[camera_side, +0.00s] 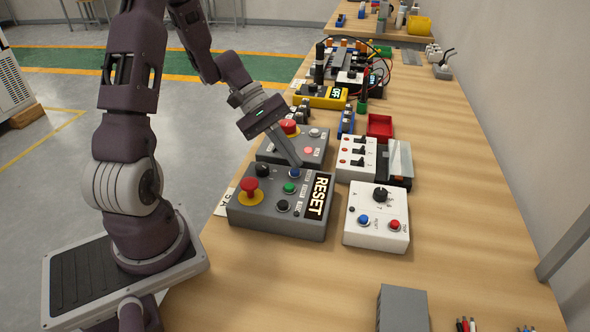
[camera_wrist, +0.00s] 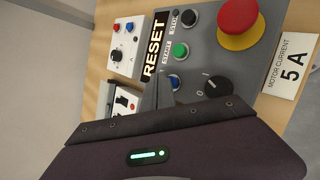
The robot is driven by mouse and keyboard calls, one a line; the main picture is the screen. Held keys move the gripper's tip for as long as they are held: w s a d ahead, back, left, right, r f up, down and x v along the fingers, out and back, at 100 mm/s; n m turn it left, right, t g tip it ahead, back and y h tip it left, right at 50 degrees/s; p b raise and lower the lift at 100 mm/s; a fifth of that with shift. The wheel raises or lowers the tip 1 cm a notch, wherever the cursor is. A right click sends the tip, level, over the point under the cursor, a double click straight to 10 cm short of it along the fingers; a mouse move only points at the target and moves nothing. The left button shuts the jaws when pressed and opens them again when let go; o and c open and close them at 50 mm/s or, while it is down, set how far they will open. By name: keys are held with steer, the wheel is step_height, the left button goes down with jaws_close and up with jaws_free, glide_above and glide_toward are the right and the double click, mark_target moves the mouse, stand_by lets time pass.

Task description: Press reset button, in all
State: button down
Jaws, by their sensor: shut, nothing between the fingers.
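The near grey control box (camera_side: 280,215) bears a large RESET label (camera_side: 318,196), also plain in the wrist view (camera_wrist: 154,46). Beside the label is a row of a blue button (camera_side: 294,174), a green button (camera_side: 289,188) and a black button (camera_side: 283,206). The wrist view also shows the blue button (camera_wrist: 174,82) and the green button (camera_wrist: 180,50), which has a START tag. My gripper (camera_side: 297,162) is shut and empty, pointing down right by the blue button. Whether its tip (camera_wrist: 165,76) touches the button I cannot tell. The tag beside the blue button is hidden in the wrist view.
The same box carries a red emergency knob (camera_side: 249,187) and a black rotary knob (camera_side: 263,171). A second grey box (camera_side: 314,142) stands just behind. A white box (camera_side: 376,220) with blue and red buttons stands to the right.

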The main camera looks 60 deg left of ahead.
mark_target(292, 169)
steer(key=shift+f, duration=0.45)
stand_by(0.6)
steer(key=shift+r, duration=0.9)
steer(key=shift+r, duration=2.55)
